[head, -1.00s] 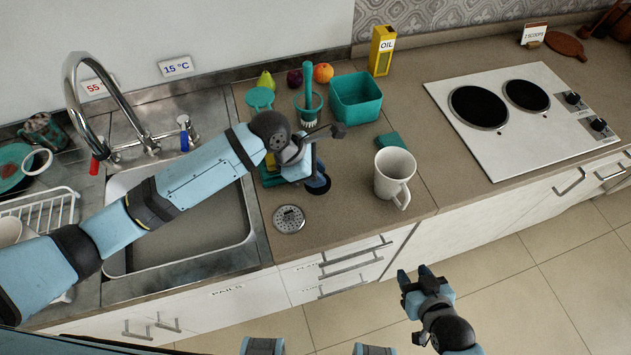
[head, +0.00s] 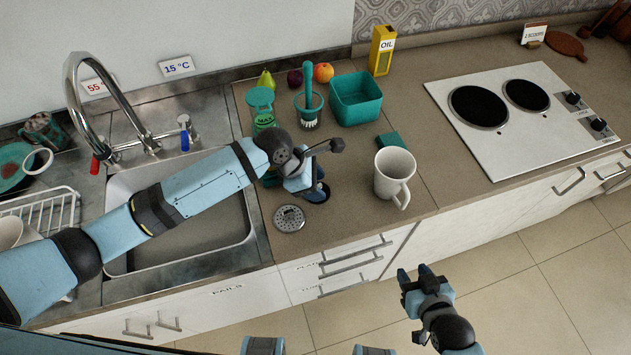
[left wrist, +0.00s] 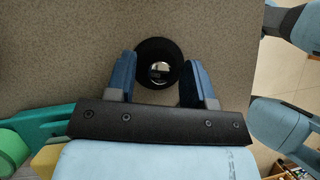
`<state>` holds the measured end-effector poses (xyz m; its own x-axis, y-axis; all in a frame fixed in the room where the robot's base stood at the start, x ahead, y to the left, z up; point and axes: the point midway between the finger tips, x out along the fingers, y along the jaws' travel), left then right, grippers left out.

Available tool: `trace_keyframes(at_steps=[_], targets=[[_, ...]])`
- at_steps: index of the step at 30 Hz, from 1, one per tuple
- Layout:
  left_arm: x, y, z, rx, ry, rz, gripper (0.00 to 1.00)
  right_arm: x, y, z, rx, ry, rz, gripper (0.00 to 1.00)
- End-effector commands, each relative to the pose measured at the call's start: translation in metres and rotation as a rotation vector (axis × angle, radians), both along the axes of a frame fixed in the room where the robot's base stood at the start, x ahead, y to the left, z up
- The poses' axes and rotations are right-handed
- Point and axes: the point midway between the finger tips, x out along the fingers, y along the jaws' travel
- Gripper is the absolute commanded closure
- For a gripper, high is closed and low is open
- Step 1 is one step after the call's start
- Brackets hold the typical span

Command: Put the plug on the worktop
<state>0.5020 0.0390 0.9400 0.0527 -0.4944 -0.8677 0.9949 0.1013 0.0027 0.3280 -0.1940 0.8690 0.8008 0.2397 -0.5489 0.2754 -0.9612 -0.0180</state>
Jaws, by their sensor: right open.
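The plug (left wrist: 145,48) is a round black disc with a shiny metal middle. In the head view the plug (head: 319,196) shows as a dark disc at the tip of my left gripper (head: 309,187), over the worktop (head: 345,222). I cannot tell whether it touches the surface. My right gripper (head: 416,278) is open and empty, over the floor in front of the cabinets.
A metal strainer (head: 289,219) lies left of the plug, near the sink (head: 190,235). A white mug (head: 393,174) stands to the right. A teal bin (head: 356,99), brush (head: 308,88) and green bottle (head: 262,108) stand behind. The worktop front between strainer and mug is clear.

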Motion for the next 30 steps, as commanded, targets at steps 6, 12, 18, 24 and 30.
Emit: trace_keyframes(at_steps=[6, 12, 18, 24, 30], targets=[[0.0, 0.004, 0.009, -0.001, -0.001, 0.0, 0.52, 0.0, 0.0, -0.002, 0.0, 0.001, 0.0, 0.57], [-0.002, 0.023, 0.043, -0.001, -0.002, 0.0, 0.52, 0.0, 0.0, -0.003, -0.001, 0.002, 0.0, 0.57], [-0.004, 0.044, 0.079, -0.001, -0.002, 0.001, 0.52, 0.0, 0.0, -0.003, -0.001, 0.002, 0.0, 0.57], [-0.006, 0.056, 0.101, 0.0, 0.0, -0.001, 0.52, 0.0, 0.0, -0.003, 0.0, 0.001, 0.0, 0.57], [-0.006, 0.059, 0.107, 0.0, 0.001, 0.0, 0.52, 0.0, 0.0, -0.003, 0.0, 0.001, 0.0, 0.57]])
